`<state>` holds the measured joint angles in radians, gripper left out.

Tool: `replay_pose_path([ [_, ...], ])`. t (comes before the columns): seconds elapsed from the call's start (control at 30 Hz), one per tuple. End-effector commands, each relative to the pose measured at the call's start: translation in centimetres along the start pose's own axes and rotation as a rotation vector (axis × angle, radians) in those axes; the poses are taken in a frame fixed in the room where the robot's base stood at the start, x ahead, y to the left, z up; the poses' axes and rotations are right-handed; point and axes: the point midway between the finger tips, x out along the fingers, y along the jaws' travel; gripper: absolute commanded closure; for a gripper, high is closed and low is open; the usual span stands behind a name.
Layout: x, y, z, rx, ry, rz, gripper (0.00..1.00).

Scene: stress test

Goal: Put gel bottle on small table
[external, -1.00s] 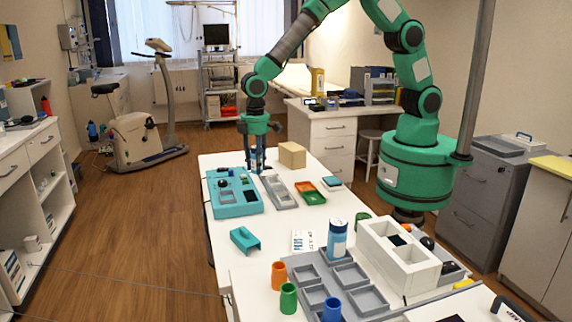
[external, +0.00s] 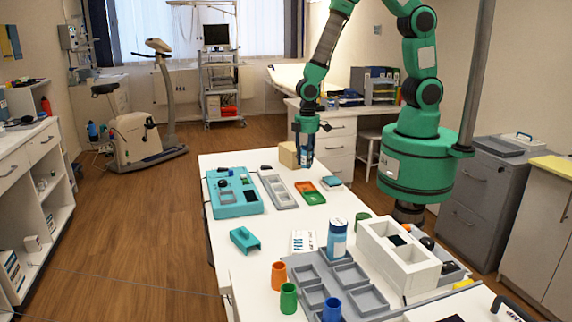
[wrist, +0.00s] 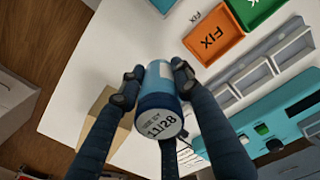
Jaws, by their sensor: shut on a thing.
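My gripper (wrist: 156,82) is shut on a blue bottle (wrist: 158,92) with a pale label band; its end facing the camera reads "11/28". In the external view my gripper (external: 306,137) holds it over the far end of the long white table (external: 233,166), just right of a tan box. I cannot tell whether its bottom touches the table. I cannot tell for certain which bottle is the gel bottle, or which surface is the small table.
The tan box (external: 289,154), orange tray (external: 310,194) and green tray (external: 331,184) are near my gripper. A teal device (external: 235,204) and grey narrow tray (external: 280,194) lie left of them. A white drawer desk (external: 337,150) stands behind. The far left table corner is bare.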

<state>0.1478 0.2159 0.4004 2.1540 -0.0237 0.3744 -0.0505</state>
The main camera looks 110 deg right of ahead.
Motion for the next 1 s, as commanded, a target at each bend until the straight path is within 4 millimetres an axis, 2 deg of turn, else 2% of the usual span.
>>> replay_pose_path([
  [0.03, -0.2, 0.5, 2.2, 0.009, -0.003, 0.000, 0.96],
  [0.2, 0.2, 1.4, 7.9, 0.025, -0.002, -0.001, 0.96],
  [0.3, 0.3, 1.6, 10.4, 0.031, -0.003, -0.002, 0.96],
  [0.4, 0.3, 1.7, 11.9, 0.036, -0.001, -0.002, 0.96],
  [0.6, 0.5, 1.8, 13.1, 0.039, -0.002, -0.003, 0.96],
  [1.0, 0.5, 1.8, 12.7, 0.039, -0.001, -0.002, 0.96],
])
